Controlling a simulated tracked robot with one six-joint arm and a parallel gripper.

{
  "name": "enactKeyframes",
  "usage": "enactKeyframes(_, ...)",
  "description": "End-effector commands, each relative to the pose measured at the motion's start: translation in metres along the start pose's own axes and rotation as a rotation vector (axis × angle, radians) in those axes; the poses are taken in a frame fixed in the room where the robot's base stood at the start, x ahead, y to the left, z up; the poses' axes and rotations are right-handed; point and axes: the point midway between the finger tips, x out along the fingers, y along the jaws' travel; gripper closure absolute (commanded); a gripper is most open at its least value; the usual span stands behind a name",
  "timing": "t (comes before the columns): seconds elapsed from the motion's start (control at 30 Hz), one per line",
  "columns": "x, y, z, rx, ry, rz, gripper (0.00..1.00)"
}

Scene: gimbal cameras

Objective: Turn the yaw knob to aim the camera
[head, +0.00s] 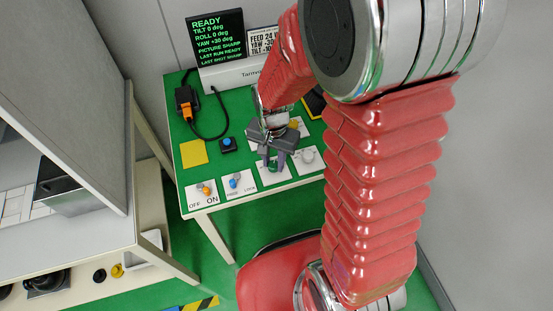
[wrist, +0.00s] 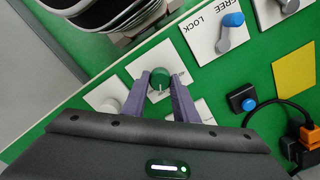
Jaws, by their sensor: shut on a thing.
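A green knob (wrist: 160,77) with a white pointer line stands on a white plate in the wrist view. My gripper's two purple fingers (wrist: 160,92) are on either side of it, shut on it. In the head view my gripper (head: 273,160) reaches down over the same plate (head: 266,180), and the knob is mostly hidden there. The knob's label cannot be read. The status screen (head: 217,38) shows READY, TILT 0 deg, ROLL 0 deg, YAW +30 deg, PICTURE SHARP.
A white knob (head: 307,156) and a yellow knob (head: 293,125) are close to my gripper. The blue FREE/LOCK lever (head: 235,181), orange OFF/ON switch (head: 206,190), blue button (head: 227,144) and yellow pad (head: 193,153) lie left. A black cable (head: 205,137) crosses the green panel.

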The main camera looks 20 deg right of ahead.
Motion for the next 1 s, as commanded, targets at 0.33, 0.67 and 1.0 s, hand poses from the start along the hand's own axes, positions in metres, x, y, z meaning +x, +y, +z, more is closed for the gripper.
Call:
enactKeyframes(0.33, 0.000, 0.002, 0.001, -0.002, -0.004, 0.004, 0.96)
enactKeyframes(0.67, 0.001, 0.001, 0.003, -0.001, -0.007, 0.004, 0.96)
enactKeyframes(1.0, 0.001, 0.001, 0.003, -0.001, -0.007, 0.004, 0.96)
